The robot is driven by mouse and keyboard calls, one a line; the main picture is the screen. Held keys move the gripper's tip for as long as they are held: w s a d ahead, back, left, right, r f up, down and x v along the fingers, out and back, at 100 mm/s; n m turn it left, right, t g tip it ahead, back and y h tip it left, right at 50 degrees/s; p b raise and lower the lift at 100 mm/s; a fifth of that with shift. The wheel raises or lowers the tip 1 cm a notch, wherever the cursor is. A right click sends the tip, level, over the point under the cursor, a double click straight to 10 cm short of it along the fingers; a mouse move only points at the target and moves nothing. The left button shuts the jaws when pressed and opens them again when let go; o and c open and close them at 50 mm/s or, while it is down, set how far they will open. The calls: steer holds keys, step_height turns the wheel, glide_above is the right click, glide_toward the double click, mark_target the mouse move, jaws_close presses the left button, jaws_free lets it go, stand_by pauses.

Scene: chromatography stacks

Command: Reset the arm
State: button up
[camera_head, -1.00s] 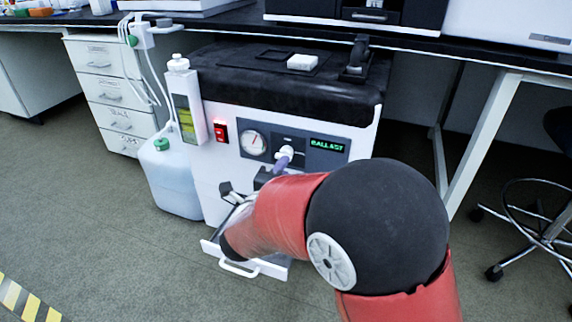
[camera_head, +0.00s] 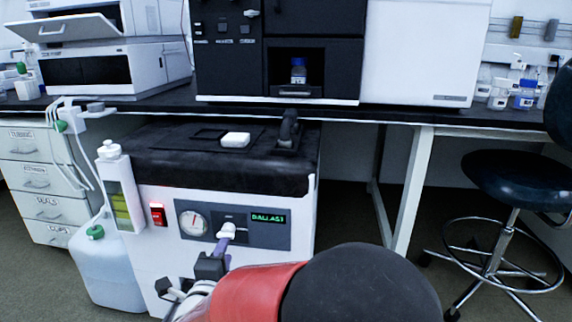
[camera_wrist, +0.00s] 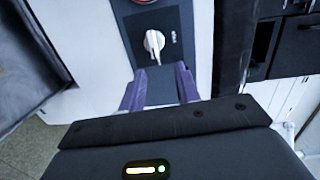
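My gripper (camera_head: 221,246) is in front of the pump unit's panel in the head view, just below a white knob (camera_head: 228,230). In the wrist view, its two purple fingers (camera_wrist: 160,70) are apart with nothing between them. The white knob (camera_wrist: 154,45) shows just beyond the fingertips and looks clear of them. The green panel display (camera_head: 269,219) reads "BALLAST". My red and black arm reaches in from the bottom of the head view and hides the lower front of the unit.
A round gauge (camera_head: 193,222) and a lit red switch (camera_head: 157,215) are left of the knob. A white jug (camera_head: 105,265) stands left of the unit. The black bench (camera_head: 480,117) overhangs behind. A stool (camera_head: 510,190) stands at right.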

steer(key=s+d+r+n+g+y, duration=0.1)
steer(key=d+r+n+g+y, duration=0.5)
steer(key=d+n, duration=0.6)
steer(key=s+d+f+n+g+h, duration=0.2)
steer(key=s+d+n+g+h, duration=0.1)
steer(key=s+d, duration=0.7)
steer(key=s+d+f+n+g+h, duration=0.3)
steer(key=s+d, duration=0.7)
steer(key=d, duration=0.1)
step_height(320, 180, up, 14)
steer(key=p, duration=1.3)
steer(key=shift+w+a, duration=0.3)
steer(key=shift+a+f, duration=0.1)
steer(key=shift+f, duration=0.05)
